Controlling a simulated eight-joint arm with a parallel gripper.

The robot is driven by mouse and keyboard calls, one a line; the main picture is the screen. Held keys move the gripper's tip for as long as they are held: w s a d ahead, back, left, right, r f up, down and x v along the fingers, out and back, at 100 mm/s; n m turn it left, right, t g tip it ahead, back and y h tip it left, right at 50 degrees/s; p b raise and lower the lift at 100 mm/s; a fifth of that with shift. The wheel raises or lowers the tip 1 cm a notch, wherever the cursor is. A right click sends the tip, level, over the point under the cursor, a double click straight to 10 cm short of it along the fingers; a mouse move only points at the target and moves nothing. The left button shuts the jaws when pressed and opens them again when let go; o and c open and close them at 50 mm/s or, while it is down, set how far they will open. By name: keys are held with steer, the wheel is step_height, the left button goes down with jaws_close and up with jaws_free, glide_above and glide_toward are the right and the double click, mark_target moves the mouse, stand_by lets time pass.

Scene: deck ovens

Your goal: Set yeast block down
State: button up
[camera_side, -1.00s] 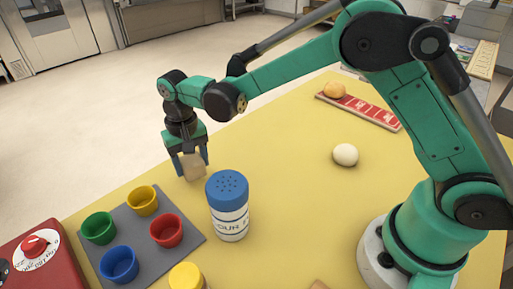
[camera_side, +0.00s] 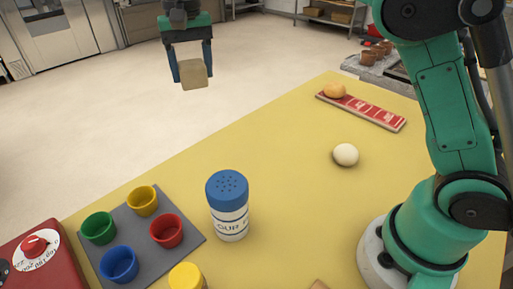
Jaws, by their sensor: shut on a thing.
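The yeast block (camera_side: 193,75) is a small beige cube. My gripper (camera_side: 192,66) is shut on it, with one dark blue finger on each side. The block is held up in the air in the upper left of the side view, well clear of the yellow table (camera_side: 270,150). In the picture it shows against the pale floor beyond the table's far edge. How far it is from the table in depth I cannot tell.
A blue-lidded flour shaker (camera_side: 229,205) stands mid-table. Left of it, a grey mat (camera_side: 150,228) carries several coloured cups. A white ball (camera_side: 345,154) and a red strip (camera_side: 362,111) with an orange bun (camera_side: 334,90) lie right. A red control box (camera_side: 45,262) is at lower left. Mid-table is mostly clear.

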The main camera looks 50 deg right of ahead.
steer(key=w+d+m, duration=0.1)
steer(key=d+m, duration=0.6)
steer(key=d, duration=0.7)
steer(key=m, duration=0.6)
glide_above(284, 122)
step_height(284, 122, down, 20)
steer(key=shift+r, duration=0.1)
steer(key=shift+f, duration=0.2)
steer(key=o, duration=1.3)
steer(key=shift+r, duration=0.1)
